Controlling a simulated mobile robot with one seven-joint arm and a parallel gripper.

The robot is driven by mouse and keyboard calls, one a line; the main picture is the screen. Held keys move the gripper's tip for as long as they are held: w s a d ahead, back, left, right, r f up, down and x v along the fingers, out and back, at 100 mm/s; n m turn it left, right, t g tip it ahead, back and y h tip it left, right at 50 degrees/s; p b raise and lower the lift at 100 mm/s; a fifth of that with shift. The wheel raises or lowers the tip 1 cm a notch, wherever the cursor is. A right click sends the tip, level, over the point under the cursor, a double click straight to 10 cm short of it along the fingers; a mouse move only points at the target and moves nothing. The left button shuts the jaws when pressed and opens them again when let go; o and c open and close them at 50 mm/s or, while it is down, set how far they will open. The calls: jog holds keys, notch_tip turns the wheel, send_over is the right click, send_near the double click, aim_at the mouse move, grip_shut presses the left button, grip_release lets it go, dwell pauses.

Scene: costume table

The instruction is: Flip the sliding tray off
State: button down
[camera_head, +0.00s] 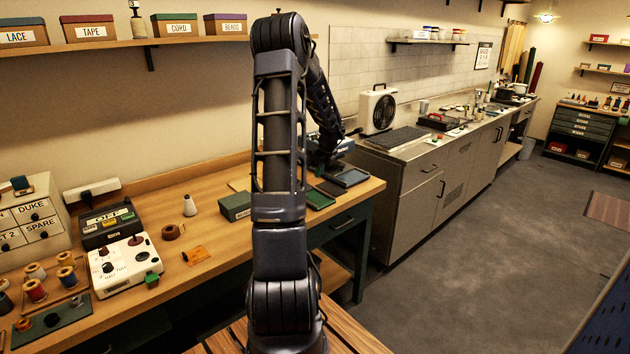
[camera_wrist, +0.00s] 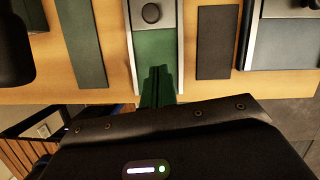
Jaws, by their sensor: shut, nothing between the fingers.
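In the wrist view, a green tray (camera_wrist: 153,46) with a pale rim lies on the wooden table. A silver plate with a dark round knob (camera_wrist: 150,13) covers its far part, at the top edge of the picture. My gripper (camera_wrist: 158,70) points at the tray's green near part, its narrow fingers together with nothing between them. It is on the near side of the knob, apart from it. I cannot tell whether the fingertips touch the green surface. In the head view, the green tray (camera_head: 319,199) shows right of my arm; my arm hides the fingers.
A dark strip (camera_wrist: 217,42) lies right of the tray, and a second silver-and-dark tray (camera_wrist: 262,53) beyond it. A grey-green strip (camera_wrist: 80,40) lies left. In the head view, a green box (camera_head: 236,206) and a switch box marked OFF (camera_head: 108,224) stand farther left.

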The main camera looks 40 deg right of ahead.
jog(key=shift+v, duration=2)
jog(key=s+a+r+n, duration=0.1)
jog(key=a+r+n, duration=0.5)
jog(key=a, duration=0.4)
jog(key=s+a+r+n, duration=0.1)
jog(key=a+r+n, duration=0.3)
jog(key=a+n, duration=0.45)
jog(key=s+a+r+n, duration=0.1)
jog(key=a+r+n, duration=0.5)
jog(key=a, duration=0.6)
jog(key=s+a+n+t, duration=0.1)
jog(key=s+a+n, duration=1.2)
jog(key=s+a, duration=0.4)
jog(key=a, duration=0.3)
jog(key=shift+s+a+r+n+h, duration=0.15)
jog(key=shift+s+r+n+h, duration=0.05)
jog(key=shift+r+n+h, duration=0.15)
